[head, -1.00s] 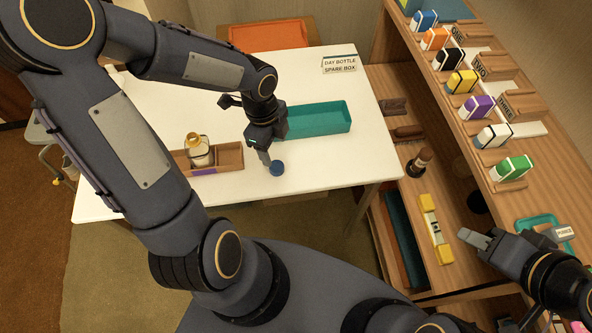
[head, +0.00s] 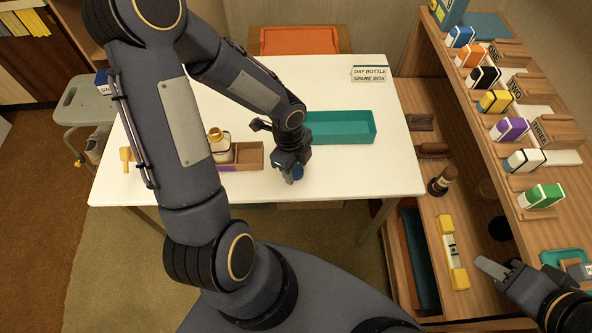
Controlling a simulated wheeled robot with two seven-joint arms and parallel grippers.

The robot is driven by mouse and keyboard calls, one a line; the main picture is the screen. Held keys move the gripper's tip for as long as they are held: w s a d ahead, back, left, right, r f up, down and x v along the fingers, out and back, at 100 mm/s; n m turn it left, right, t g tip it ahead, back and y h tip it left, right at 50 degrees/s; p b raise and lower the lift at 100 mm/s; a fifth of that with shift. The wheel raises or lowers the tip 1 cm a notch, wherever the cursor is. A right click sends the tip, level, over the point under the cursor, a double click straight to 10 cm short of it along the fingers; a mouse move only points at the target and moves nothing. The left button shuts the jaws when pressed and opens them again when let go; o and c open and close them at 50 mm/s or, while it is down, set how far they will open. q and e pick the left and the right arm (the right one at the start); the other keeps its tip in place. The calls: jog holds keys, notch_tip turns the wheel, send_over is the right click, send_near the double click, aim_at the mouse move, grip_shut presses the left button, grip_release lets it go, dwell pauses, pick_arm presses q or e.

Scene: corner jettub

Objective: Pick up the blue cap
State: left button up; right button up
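The small dark blue cap (head: 298,173) is on or just above the white table, near its front edge, and partly hidden by my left gripper. My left gripper (head: 292,174) points down right at the cap, with one finger visible along its left side. The other finger is hidden, so I cannot tell whether the gripper is closed on the cap. My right gripper (head: 490,267) is at the lower right by the wooden shelf, away from the cap; its fingers look closed together with nothing between them.
A bottle with a yellow top (head: 218,146) stands at the wooden tray (head: 250,154), left of my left gripper. A teal box (head: 340,128) lies behind it on the white table (head: 390,170). A wooden shelf (head: 480,150) with several coloured boxes stands right.

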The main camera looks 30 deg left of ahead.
pick_arm(q)
jog(key=c, duration=0.8)
jog(key=shift+o, duration=0.2)
